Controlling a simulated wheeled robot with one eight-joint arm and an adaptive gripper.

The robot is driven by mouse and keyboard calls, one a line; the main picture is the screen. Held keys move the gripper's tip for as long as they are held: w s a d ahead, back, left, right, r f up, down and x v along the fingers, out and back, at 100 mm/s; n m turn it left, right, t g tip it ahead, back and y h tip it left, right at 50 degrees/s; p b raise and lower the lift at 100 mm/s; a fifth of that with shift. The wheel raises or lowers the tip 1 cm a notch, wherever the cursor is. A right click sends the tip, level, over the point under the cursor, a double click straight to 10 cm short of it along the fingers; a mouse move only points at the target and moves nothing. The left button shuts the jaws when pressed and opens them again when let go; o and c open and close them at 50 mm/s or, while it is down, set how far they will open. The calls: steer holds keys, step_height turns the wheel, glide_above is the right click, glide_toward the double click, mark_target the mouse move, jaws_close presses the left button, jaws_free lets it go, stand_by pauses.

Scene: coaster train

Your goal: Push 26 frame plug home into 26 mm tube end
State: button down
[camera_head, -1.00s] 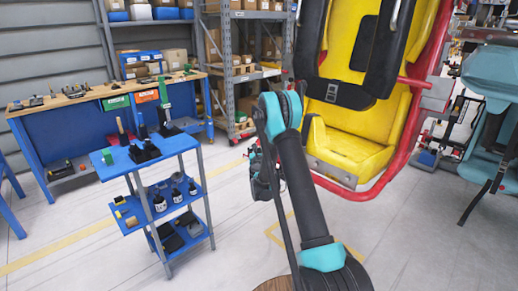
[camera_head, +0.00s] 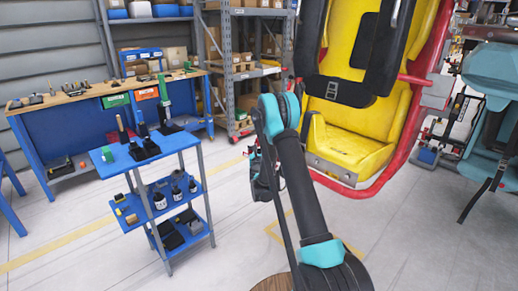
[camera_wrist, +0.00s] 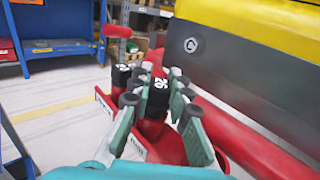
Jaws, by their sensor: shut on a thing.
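In the wrist view my gripper (camera_wrist: 157,88) is shut on a black plug (camera_wrist: 159,92) with a white number on it that reads like 26 upside down. A red part (camera_wrist: 152,128) shows under the plug between my fingers; I cannot tell whether it belongs to the plug or is a tube end. A second black numbered piece (camera_wrist: 122,74) stands behind to the left. A thick red tube (camera_wrist: 250,140) of the frame runs at the right, beside my fingers. How far the plug sits in any tube is hidden. In the head view my arm mostly hides my gripper, in front of the yellow-seated car (camera_head: 352,140).
A grey panel with a yellow edge (camera_wrist: 240,65) stands close on the right in the wrist view. A blue cart (camera_head: 165,150) with tools and bottles stands left in the head view, before a blue workbench (camera_head: 70,135).

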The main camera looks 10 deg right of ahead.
steer(key=shift+f, duration=0.25)
steer(key=c, duration=1.4)
jaws_free()
steer(key=shift+o, duration=0.2)
steer(key=o, duration=0.8)
steer(key=shift+s, duration=0.1)
